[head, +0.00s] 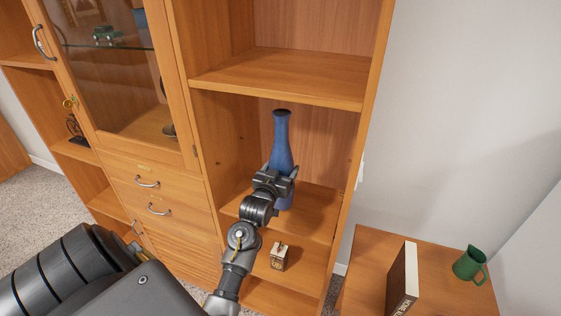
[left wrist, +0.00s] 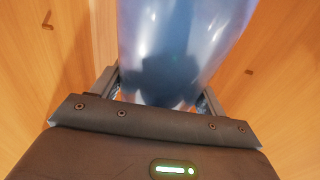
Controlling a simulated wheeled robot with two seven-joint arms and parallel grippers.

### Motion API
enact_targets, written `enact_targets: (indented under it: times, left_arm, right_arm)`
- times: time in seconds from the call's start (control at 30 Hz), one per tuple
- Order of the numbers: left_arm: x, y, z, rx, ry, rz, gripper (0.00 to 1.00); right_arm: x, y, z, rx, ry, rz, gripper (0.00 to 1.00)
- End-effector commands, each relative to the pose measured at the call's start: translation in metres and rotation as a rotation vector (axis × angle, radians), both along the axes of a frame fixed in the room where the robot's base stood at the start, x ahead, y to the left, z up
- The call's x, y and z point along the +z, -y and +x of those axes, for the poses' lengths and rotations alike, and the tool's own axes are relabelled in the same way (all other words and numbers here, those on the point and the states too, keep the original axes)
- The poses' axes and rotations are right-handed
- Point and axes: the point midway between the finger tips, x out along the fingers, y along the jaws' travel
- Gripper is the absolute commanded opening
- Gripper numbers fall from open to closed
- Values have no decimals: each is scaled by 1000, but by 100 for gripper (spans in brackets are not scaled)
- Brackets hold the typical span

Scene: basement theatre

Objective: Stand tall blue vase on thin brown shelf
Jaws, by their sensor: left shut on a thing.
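The tall blue vase (head: 281,145) is upright inside the right-hand column of the wooden cabinet. My left gripper (head: 276,174) is shut around its lower body; the arm hides part of it. In the left wrist view the blue vase (left wrist: 178,45) fills the space between the two fingers of the left gripper (left wrist: 160,95). The thin brown shelf (head: 315,215) lies under the vase. The vase's base shows just below the gripper, and I cannot tell whether it touches the shelf. My right gripper is not in view.
Another shelf (head: 290,78) is above the vase. A small box (head: 279,256) stands on the level below. Glass doors and drawers (head: 150,190) are to the left. A low wooden table at right holds a book (head: 403,280) and a green mug (head: 468,264).

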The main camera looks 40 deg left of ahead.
Motion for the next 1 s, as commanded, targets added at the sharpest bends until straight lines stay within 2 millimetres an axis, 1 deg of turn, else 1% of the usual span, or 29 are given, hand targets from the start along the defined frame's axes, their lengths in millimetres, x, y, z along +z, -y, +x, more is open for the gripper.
enact_targets:
  times: [0.13,0.23,0.53,0.57,0.7,0.73,1.0]
  left_arm:
    - [-6,-1,3,1,7,1,2]
    - [-10,-2,4,2,8,3,2]
    - [-12,-1,4,1,7,4,2]
    - [-16,-1,3,1,1,0,75]
    - [-15,-1,3,1,1,0,93]
    - [-15,-1,3,1,1,0,96]
    - [-14,-1,3,1,1,0,96]
  right_arm:
    - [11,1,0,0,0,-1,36]
    - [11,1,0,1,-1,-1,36]
    - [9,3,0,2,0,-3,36]
    - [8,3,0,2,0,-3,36]
    - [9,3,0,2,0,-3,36]
    - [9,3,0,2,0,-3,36]
    - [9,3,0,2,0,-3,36]
